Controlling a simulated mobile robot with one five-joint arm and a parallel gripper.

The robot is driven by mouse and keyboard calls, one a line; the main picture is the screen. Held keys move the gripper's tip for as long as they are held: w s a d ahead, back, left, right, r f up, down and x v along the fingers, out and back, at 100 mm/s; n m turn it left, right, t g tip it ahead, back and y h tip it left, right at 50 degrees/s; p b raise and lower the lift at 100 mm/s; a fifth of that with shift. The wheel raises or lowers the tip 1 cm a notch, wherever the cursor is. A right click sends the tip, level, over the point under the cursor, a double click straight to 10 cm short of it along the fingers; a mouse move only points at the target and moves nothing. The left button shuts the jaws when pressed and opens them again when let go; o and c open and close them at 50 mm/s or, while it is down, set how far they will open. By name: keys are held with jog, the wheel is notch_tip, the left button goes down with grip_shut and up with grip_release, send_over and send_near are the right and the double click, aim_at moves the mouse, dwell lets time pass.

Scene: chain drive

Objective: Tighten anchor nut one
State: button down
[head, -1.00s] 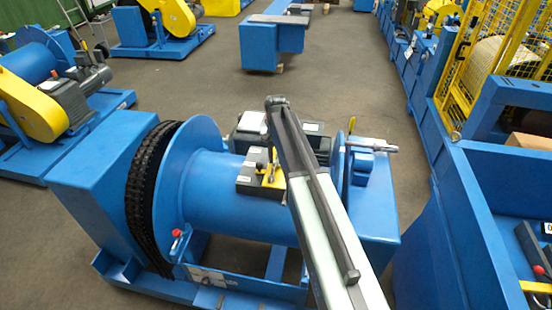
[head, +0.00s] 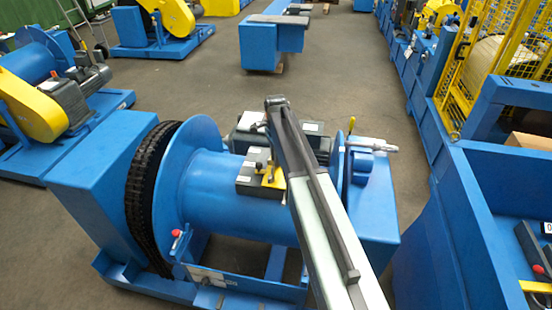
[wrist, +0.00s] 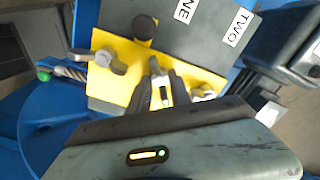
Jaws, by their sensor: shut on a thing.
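A yellow plate (wrist: 125,85) is fixed on a dark grey block (wrist: 205,45) with white labels reading TWO and a partly cut-off word ending in NE. The plate carries a black round knob (wrist: 145,27), a grey bolt-like piece (wrist: 105,60) at left and a pale metal piece (wrist: 203,93) at right. My gripper (wrist: 161,92) is over the plate, its dark fingers shut on a small pale metal part between them. I cannot tell which piece is anchor nut one. In the head view my gripper (head: 268,172) is at the yellow plate on the blue drum machine (head: 215,200).
A black chain (head: 143,195) runs round the drum's left flange. A red knob (head: 176,233) is at its front left. A blue bench and yellow cage (head: 490,55) stand at right. Open floor (head: 190,90) lies behind the machine.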

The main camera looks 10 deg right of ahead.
jog(key=m, duration=0.6)
jog(key=shift+m, duration=0.5)
dwell(0.8)
dwell(0.8)
jog(key=c, duration=1.5)
grip_release()
jog(key=shift+r, duration=0.1)
notch_tip(320, 180, up, 8)
jog(key=p, duration=0.8)
jog(key=shift+f, duration=0.2)
jog(key=shift+s, duration=0.1)
